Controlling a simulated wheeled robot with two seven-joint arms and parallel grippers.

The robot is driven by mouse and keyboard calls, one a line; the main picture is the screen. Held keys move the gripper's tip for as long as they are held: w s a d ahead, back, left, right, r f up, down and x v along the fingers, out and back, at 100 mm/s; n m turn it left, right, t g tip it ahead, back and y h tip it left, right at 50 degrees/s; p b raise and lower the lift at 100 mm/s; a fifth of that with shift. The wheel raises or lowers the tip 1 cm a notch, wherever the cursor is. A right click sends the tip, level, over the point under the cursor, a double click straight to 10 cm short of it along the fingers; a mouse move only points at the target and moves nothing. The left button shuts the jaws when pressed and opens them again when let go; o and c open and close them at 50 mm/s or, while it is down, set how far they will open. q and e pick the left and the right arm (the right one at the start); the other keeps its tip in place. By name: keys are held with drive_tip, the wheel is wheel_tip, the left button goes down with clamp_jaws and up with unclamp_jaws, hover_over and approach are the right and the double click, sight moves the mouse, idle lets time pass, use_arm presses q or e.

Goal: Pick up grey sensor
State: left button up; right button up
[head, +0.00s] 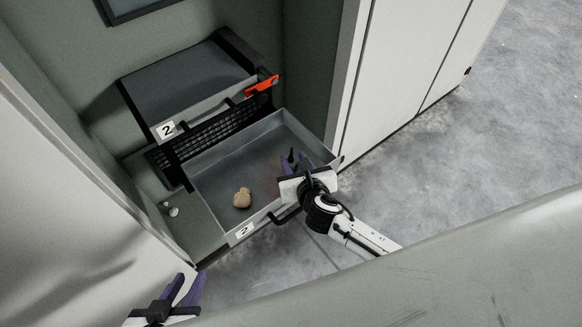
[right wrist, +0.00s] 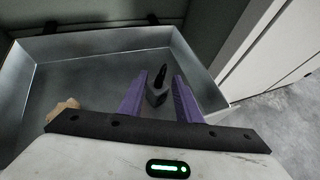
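The grey sensor (right wrist: 156,96), a small dark grey piece with a black pointed end, is in the open drawer (right wrist: 60,47). In the right wrist view it appears between the purple fingers of my right gripper (right wrist: 161,76), with a gap on each side. My right gripper is open and reaches over the drawer's right part in the head view (head: 294,158). There the sensor is mostly hidden by the fingers. My left gripper (head: 188,287) is open and empty, low in the head view, outside the drawer.
A tan lump (head: 242,198) lies in the drawer near its front wall. An upper drawer unit (head: 185,85) labelled 2, with an orange latch (head: 262,84), stands behind. A white cabinet (head: 405,55) is close on the right. Small pale bits (head: 173,211) lie left of the drawer.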

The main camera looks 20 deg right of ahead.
drive_tip(key=shift+x, duration=0.9)
drive_tip(key=shift+c, duration=0.4)
clamp_jaws()
